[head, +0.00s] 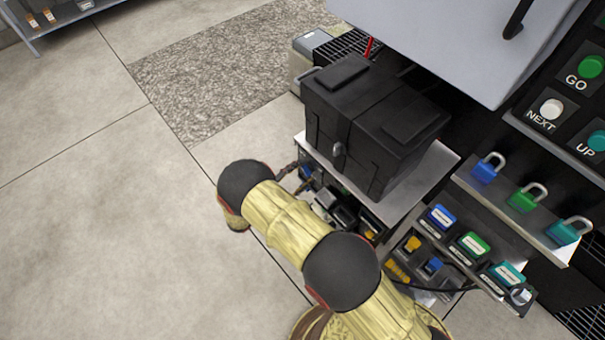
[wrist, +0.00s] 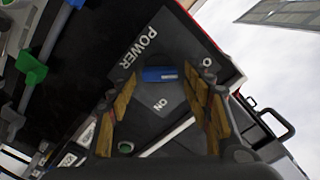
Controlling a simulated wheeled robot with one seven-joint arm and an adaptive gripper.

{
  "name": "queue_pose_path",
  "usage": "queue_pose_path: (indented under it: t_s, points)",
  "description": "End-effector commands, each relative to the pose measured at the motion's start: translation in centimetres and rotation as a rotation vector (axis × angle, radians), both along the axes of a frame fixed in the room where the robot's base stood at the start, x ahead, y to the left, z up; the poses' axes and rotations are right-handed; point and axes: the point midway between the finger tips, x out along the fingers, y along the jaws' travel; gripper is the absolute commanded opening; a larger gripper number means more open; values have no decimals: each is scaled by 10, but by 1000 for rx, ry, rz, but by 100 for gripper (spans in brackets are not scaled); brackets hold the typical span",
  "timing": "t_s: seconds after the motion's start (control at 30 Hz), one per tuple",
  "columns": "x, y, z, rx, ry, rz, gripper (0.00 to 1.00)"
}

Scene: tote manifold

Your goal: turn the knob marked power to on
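In the wrist view, a dark grey panel (wrist: 141,103) carries the white words POWER and ON and a white O mark. A small blue piece (wrist: 160,74), seemingly part of the power knob, shows between the POWER and ON lettering; the knob's full shape is hard to make out. My gripper (wrist: 160,82) is open, with its yellow-brown padded fingers apart on either side of the blue piece. I cannot tell whether either finger touches it. In the head view I cannot make out my gripper or the power knob; only my arm shows clearly.
In the head view, a black box (head: 360,125) stands on a white-topped stand (head: 432,168) beside my arm. Blue, green and teal padlocks (head: 523,199) line a shelf at right. GO, NEXT and UP buttons (head: 551,109) are beyond. The floor at left is clear.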

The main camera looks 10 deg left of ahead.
Motion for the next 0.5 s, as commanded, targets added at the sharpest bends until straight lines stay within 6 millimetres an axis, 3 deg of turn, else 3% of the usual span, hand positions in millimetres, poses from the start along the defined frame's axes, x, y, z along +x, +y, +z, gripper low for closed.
queue_pose_path:
  t_s: [0.5]
  points:
    - [0, 0, 0, 0, 0, 0, 18]
